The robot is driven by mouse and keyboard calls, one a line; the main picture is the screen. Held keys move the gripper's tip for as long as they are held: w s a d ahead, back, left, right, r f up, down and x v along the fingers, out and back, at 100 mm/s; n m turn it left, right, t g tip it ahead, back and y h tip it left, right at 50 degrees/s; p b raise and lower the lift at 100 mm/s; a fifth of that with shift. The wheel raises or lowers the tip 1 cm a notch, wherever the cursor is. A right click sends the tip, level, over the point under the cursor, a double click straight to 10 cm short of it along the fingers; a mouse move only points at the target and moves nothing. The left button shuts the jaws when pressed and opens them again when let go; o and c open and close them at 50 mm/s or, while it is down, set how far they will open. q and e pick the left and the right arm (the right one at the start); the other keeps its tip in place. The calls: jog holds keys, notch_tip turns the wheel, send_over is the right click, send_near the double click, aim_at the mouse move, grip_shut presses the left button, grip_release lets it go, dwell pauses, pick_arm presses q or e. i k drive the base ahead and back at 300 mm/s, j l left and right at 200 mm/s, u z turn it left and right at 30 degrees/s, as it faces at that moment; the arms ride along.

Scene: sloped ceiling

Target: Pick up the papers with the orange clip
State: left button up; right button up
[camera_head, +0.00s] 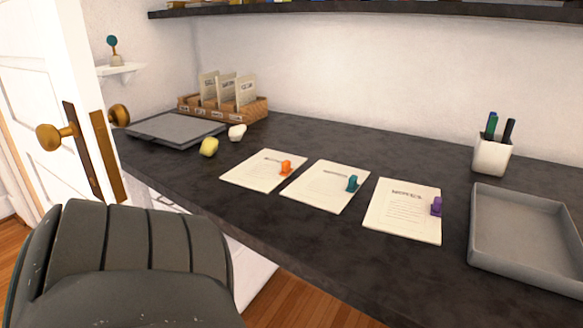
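The papers with the orange clip (256,172) lie flat on the dark desk, leftmost of three paper sets. The orange clip (286,168) sits at their right edge. The papers with the teal clip (322,187) lie just to the right, and the papers with the purple clip (402,212) lie further right. Neither of my grippers shows in the head view, so their state is hidden.
A grey tray (478,238) stands at the right, with a white pen cup (492,155) behind it. An open door (45,90) flanks the desk.

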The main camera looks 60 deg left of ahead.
aim_at(264, 171)
jog(key=u, duration=2.1)
